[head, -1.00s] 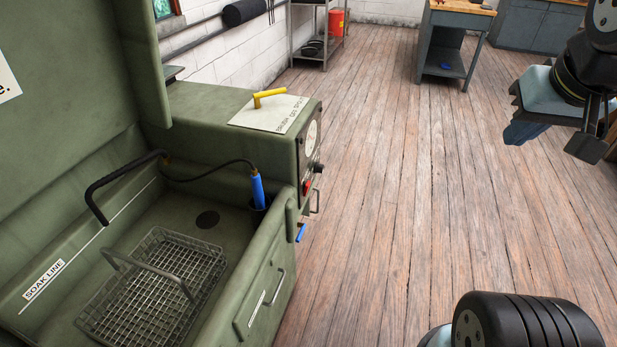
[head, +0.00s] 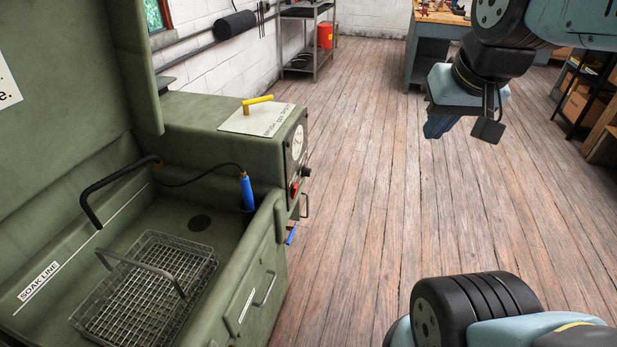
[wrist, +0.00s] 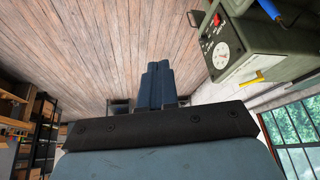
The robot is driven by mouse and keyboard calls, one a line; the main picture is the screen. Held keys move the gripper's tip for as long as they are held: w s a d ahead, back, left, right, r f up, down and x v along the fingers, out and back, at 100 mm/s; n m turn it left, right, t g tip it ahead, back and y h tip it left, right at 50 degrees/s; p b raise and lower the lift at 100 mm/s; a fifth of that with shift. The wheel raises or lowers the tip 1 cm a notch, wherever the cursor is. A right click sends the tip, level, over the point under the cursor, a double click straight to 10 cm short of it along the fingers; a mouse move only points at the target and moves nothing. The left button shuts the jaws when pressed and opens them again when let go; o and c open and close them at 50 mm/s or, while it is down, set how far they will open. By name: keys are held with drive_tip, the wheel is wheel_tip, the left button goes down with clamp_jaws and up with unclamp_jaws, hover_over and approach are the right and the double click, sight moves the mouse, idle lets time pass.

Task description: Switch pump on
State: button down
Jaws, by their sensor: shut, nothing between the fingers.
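The green parts washer (head: 190,133) stands at the left in the head view with its lid raised. Its front control panel faces right and carries a round gauge (head: 297,142), a red switch (head: 294,188) and a black knob (head: 306,171). In the wrist view the panel shows at the upper right, upside down, with the red switch (wrist: 217,20) and the gauge (wrist: 221,55). I cannot tell the switch's position. My gripper (head: 438,128) is shut and empty, in the air well to the right of the panel. Its closed fingers (wrist: 158,66) show in the wrist view.
A wire basket (head: 150,285) sits in the washer's basin, beside a blue-handled brush (head: 246,192) on a hose. A yellow lever (head: 258,102) is on top of the housing. A workbench (head: 425,60) and shelves stand behind. The wooden floor between is clear.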

drive_tip(key=w+a+f+m+g+y, duration=0.3)
drive_tip(key=w+a+f+m+y, duration=0.15)
drive_tip(key=w+f, duration=0.2)
drive_tip(key=w+a+f+m+g+y, duration=0.25)
drive_tip(key=w+a+f+m, duration=0.2)
drive_tip(key=f, duration=0.25)
drive_tip(key=w+d+f+m+t+y, duration=0.1)
drive_tip(key=w+f+m+t+y, duration=0.1)
drive_tip(key=w+f+m, duration=0.3)
drive_tip(key=w+d+f+m+t+y, duration=0.1)
drive_tip(key=w+f+m, duration=0.4)
drive_tip(key=f, duration=0.6)
drive_tip(key=m+t, duration=0.1)
drive_tip(key=m, duration=0.1)
drive_tip(key=shift+w+d+f+m+y, duration=0.2)
drive_tip(key=shift+w+f+m+y, duration=0.05)
drive_tip(key=shift+f+m+y, duration=0.15)
approach(294, 191)
drive_tip(key=shift+w+a+f, duration=1.55)
drive_tip(key=shift+a+f, duration=0.15)
drive_tip(key=shift+f, duration=0.1)
